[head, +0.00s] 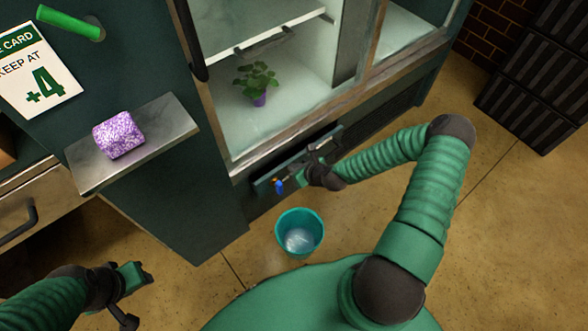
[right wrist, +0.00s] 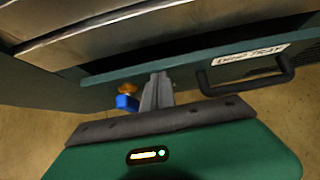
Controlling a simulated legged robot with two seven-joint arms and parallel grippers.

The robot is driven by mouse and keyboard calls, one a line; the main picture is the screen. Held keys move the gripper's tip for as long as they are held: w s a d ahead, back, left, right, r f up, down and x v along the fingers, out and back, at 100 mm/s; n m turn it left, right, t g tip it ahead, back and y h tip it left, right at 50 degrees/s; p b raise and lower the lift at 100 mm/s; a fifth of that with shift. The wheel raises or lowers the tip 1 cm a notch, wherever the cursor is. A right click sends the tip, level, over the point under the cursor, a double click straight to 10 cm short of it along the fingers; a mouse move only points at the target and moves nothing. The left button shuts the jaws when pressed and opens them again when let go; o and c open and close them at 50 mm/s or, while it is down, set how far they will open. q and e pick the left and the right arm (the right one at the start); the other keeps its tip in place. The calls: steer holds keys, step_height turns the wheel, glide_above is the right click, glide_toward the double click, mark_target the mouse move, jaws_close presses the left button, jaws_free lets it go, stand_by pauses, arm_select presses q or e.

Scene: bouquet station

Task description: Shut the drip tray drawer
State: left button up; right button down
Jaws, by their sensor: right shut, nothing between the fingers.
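The drip tray drawer (head: 264,186) is low in the dark green cooler cabinet. In the right wrist view its long green front (right wrist: 190,69) has a dark gap above it, so it stands out somewhat from the cabinet. A white label (right wrist: 252,60) and a dark bar handle (right wrist: 248,87) are on its right part. My right gripper (head: 300,179) is at the drawer front. In the right wrist view its shut, empty fingers (right wrist: 157,88) are left of the handle; whether they touch the front I cannot tell. My left gripper (head: 146,274) is far off at lower left, its jaws unclear.
A blue-handled brass tap (right wrist: 127,98) is just left of my right fingers. A teal bucket (head: 299,233) stands on the floor below the drawer. A purple block (head: 118,134) rests on a side shelf; a potted plant (head: 256,85) stands inside the cooler.

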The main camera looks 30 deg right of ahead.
steer(key=shift+w, duration=0.15)
steer(key=shift+w+a+r+p, duration=0.15)
steer(key=shift+w+p, duration=0.3)
steer(key=shift+w, duration=0.75)
